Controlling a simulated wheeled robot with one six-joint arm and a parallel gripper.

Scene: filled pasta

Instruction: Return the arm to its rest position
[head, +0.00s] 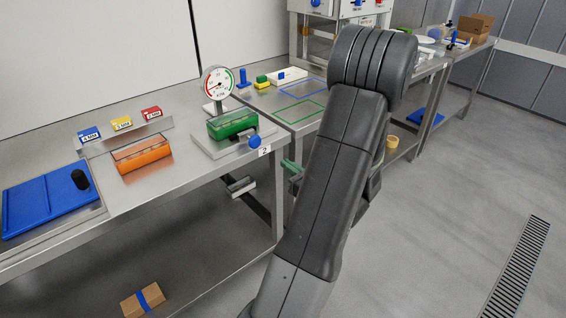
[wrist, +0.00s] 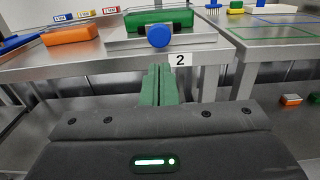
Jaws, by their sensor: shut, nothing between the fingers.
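My arm (head: 330,185) rises through the middle of the head view and bends at a rounded joint at the top. My gripper (wrist: 158,84) shows in the wrist view with its two green fingers together and nothing between them. It is in front of the steel table's front edge, just left of and below the label "2". In the head view part of the green fingers (head: 291,167) shows left of my arm; the rest of the gripper is mostly hidden behind the arm.
A green block (head: 232,124) sits in a fixture with a blue knob (head: 254,142) and a dial gauge (head: 217,84). An orange block (head: 142,156) and a blue tray (head: 48,200) lie further left. A cardboard box (head: 142,299) is on the lower shelf.

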